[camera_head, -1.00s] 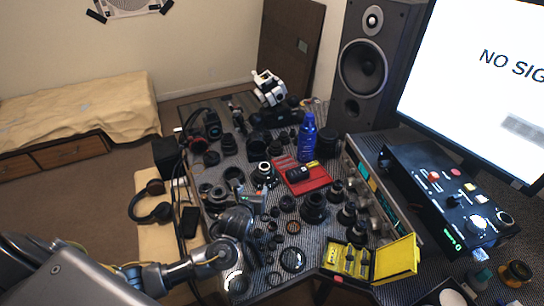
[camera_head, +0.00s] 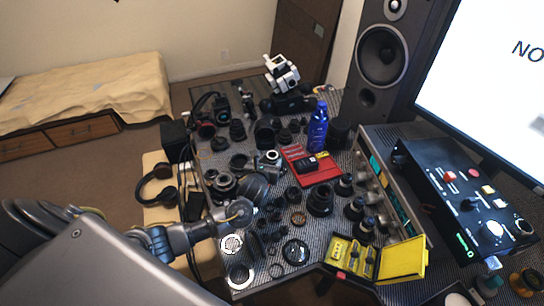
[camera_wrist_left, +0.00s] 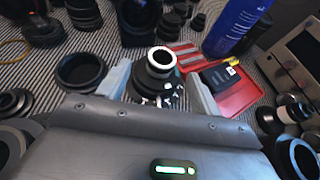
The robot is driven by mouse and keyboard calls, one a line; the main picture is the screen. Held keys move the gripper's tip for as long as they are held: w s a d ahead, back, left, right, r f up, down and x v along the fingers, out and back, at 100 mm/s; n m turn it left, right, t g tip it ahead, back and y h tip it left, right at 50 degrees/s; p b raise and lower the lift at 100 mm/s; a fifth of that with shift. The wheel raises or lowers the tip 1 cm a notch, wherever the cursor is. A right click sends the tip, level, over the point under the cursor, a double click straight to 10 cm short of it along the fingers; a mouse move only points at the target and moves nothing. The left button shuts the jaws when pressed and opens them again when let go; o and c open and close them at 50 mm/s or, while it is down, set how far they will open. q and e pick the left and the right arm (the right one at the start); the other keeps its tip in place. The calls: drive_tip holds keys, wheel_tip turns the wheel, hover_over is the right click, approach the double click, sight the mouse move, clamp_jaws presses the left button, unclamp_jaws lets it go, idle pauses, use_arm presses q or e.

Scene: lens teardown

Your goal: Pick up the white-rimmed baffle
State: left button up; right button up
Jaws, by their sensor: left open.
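The white-rimmed baffle (camera_wrist_left: 161,60) shows in the left wrist view as a pale ring on top of a small dark stack of lens parts. In the head view it is a small pale ring (camera_head: 271,155) left of the red tray. My left gripper (camera_wrist_left: 158,88) is open, one light grey finger on each side of this stack. I cannot tell whether the fingers touch it. In the head view my left gripper (camera_head: 263,168) reaches in from the lower left and is partly hidden by its own wrist. My right gripper is not in view.
A red tray (camera_head: 325,175) with a black item lies just right of the left gripper, with a blue bottle (camera_head: 318,128) behind it. Dark lens barrels and rings crowd the mat all around. A yellow case (camera_head: 403,262) stands open at the front right.

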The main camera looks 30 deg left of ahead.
sight(273, 153)
use_arm(q)
drive_tip(key=x, duration=0.4)
drive_tip(key=shift+w+d, duration=0.1)
drive_tip(key=shift+d, duration=0.1)
drive_tip(key=shift+w+a+f, duration=0.1)
drive_tip(key=shift+w+f, duration=0.05)
drive_tip(key=shift+w, duration=0.25)
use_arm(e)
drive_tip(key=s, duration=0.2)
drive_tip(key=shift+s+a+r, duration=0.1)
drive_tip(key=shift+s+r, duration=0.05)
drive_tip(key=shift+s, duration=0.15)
use_arm(q)
drive_tip(key=shift+c, duration=0.5)
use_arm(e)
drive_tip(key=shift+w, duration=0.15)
use_arm(q)
drive_tip(key=c, duration=1)
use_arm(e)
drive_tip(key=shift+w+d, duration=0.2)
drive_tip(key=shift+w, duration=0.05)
